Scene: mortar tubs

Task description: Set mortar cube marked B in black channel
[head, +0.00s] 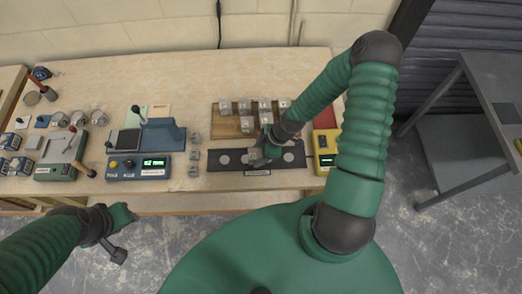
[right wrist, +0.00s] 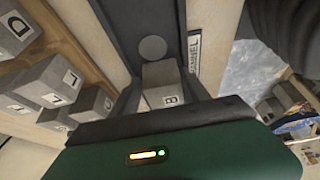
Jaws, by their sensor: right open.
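The black channel (head: 213,167) lies near the table's front edge, with pale round spots on its floor. It also shows in the right wrist view (right wrist: 128,22), with a label plate beside it. The mortar cube marked B (right wrist: 160,78) sits in the channel in the right wrist view, its lettered face toward the camera and a pale spot beyond it. My right gripper (head: 262,157) is open, low over the middle of the channel, right at the cube; its fingertips are hard to make out. My left gripper (head: 118,238) hangs in front of the table, its jaws unclear.
A wooden board (head: 231,128) with several lettered grey cubes stands just behind the channel. A yellow device (head: 326,158) is at its right. Small metal pieces (head: 194,154), a blue scale (head: 140,165) and a green instrument (head: 58,160) stand to the left. The table's back is clear.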

